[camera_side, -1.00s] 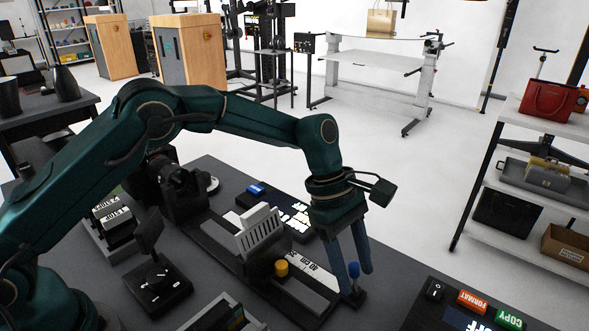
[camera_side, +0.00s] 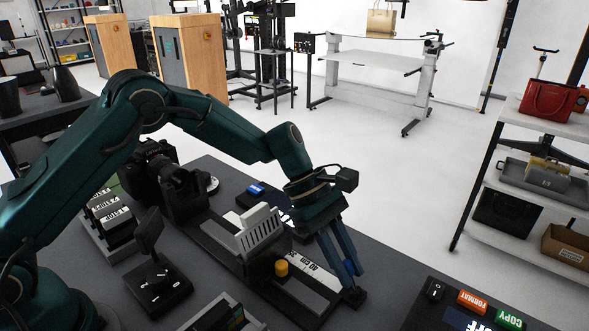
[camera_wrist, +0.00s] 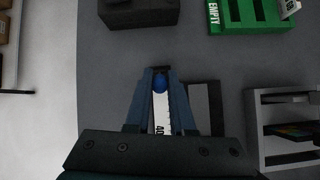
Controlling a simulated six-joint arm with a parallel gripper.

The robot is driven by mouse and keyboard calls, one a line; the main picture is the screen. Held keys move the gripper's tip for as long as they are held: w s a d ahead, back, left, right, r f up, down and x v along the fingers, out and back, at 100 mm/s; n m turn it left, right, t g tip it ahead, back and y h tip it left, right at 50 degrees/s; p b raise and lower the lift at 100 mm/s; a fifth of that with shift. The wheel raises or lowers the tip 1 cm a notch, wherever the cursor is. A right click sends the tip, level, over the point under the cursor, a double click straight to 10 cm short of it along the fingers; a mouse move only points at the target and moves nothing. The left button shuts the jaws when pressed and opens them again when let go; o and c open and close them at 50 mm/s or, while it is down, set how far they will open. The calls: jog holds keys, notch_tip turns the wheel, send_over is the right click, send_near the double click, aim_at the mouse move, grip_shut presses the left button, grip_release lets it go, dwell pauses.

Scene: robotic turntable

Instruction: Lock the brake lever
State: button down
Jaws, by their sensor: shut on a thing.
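The brake lever, a small blue knob (camera_wrist: 160,82), stands at the near end of the dark rail in the wrist view. In the side view my fingers mostly hide it. My gripper (camera_side: 354,276) slants down to the rail's front end, its two blue fingers close together. In the wrist view the fingertips (camera_wrist: 160,76) are on either side of the knob, shut on it. The rail (camera_side: 300,305) carries a white ruler strip (camera_side: 318,274). The exact angle of the lever is hard to tell.
A yellow knob (camera_side: 281,268) and a light ribbed block (camera_side: 260,231) sit on the rail left of my gripper. A black joystick box (camera_side: 157,287) stands further left. A panel with FORMAT (camera_side: 472,302) and COPY (camera_side: 509,319) buttons is at the lower right.

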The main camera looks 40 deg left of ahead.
aim_at(345, 261)
jog(key=c, duration=0.8)
grip_release()
jog(key=shift+o, duration=0.2)
jog(key=shift+v, duration=2.65)
jog(key=s+a+r+m+t+y, duration=0.1)
jog(key=s+a+r+m+t, duration=0.2)
jog(key=r, duration=0.4)
jog(key=s+a+r+m+t+y, duration=0.1)
jog(key=s+a+r+m, duration=0.1)
jog(key=s+r, duration=0.35)
jog(key=s+a+f+m+t+y, duration=0.1)
jog(key=s+a+f+m+y, duration=0.4)
jog(key=s+a+m, duration=0.4)
jog(key=shift+s+m+t, duration=0.4)
jog(key=shift+s+m, duration=0.55)
jog(key=shift+m, duration=0.15)
